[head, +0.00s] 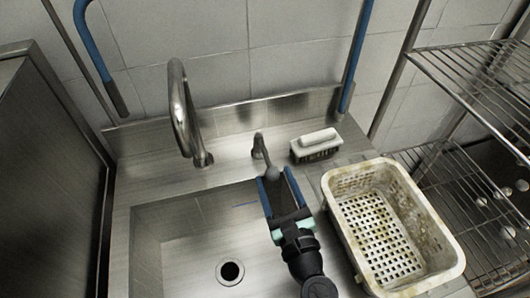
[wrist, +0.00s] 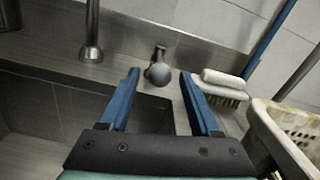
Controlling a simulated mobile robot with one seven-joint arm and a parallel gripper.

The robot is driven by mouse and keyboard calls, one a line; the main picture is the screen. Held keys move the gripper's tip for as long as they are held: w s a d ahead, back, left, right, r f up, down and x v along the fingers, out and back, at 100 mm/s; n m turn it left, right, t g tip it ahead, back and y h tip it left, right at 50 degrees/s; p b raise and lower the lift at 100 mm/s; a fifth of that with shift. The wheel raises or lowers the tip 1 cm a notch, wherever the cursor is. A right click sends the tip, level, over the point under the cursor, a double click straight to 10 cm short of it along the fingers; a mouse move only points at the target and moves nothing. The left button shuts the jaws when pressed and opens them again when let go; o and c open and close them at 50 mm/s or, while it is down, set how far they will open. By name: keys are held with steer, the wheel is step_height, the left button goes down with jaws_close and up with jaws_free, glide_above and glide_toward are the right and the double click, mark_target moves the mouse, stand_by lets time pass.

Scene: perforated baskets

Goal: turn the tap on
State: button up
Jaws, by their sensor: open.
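The tap has a curved metal spout (head: 182,112) rising behind the sink (head: 170,235). To its right stands a small metal lever with a rounded grey knob (head: 271,172). My gripper (head: 279,178) is over the sink's back edge, with its blue fingers open around or just short of the knob; the depth is hard to tell. In the wrist view the knob (wrist: 158,74) shows between and beyond the two open fingertips (wrist: 160,76), apart from both. The spout's base (wrist: 92,52) is left of the fingers. No water shows at the spout.
A white-handled brush (head: 316,146) lies on the back ledge right of the lever. A dirty perforated basket (head: 335,215) stands right of the sink. A wire rack (head: 470,70) is at the far right. A blue hose (head: 357,55) hangs behind.

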mark_target(265, 153)
steer(key=x, duration=0.8)
jaws_close()
steer(key=shift+f, duration=0.1)
stand_by(1.2)
